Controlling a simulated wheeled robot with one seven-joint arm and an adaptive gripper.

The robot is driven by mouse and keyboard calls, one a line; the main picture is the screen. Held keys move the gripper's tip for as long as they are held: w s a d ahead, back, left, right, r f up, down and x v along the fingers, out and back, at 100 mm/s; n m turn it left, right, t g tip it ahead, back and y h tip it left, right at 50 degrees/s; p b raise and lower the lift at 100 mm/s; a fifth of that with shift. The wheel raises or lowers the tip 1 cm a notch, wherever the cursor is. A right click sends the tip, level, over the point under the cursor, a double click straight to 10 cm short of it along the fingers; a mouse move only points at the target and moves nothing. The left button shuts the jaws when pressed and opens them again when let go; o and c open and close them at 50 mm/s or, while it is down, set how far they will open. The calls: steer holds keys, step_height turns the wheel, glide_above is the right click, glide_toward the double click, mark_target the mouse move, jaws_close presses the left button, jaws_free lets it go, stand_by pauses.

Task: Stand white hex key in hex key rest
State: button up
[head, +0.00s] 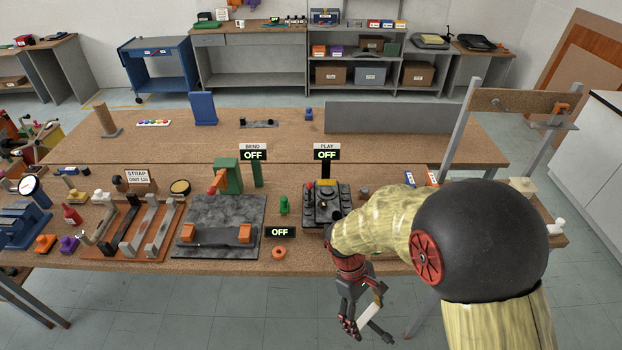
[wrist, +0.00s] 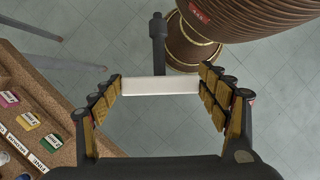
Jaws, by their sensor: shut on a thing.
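My gripper (head: 366,311) hangs beyond the front edge of the workbench, above the floor. It is shut on the white hex key (wrist: 160,86), whose pale handle spans between the two finger pads in the wrist view. A dark shaft (wrist: 158,42) with a wider end runs from the handle away from the fingers. In the head view the white handle (head: 369,317) is tilted, with the dark shaft pointing down and right. I cannot pick out the hex key rest for certain; my arm covers part of the bench's right side.
The front bench (head: 330,262) is crowded: a grey slab (head: 215,245) with a green press, a black control box (head: 327,205), an orange ring (head: 279,253) and an orange rack of bars (head: 130,240). A post frame (head: 525,100) stands at right. Floor below my gripper is clear.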

steer(key=w+a+f+m+g+y+b, duration=0.15)
steer(key=w+f+m+b, duration=0.3)
steer(key=w, duration=0.45)
steer(key=w+d+f+m+y+b, duration=0.1)
steer(key=w+d+f+m+b, duration=0.3)
steer(key=f, duration=0.7)
steer(key=w+d+b, duration=0.2)
steer(key=w+b, duration=0.2)
steer(key=shift+m+y+b, duration=0.35)
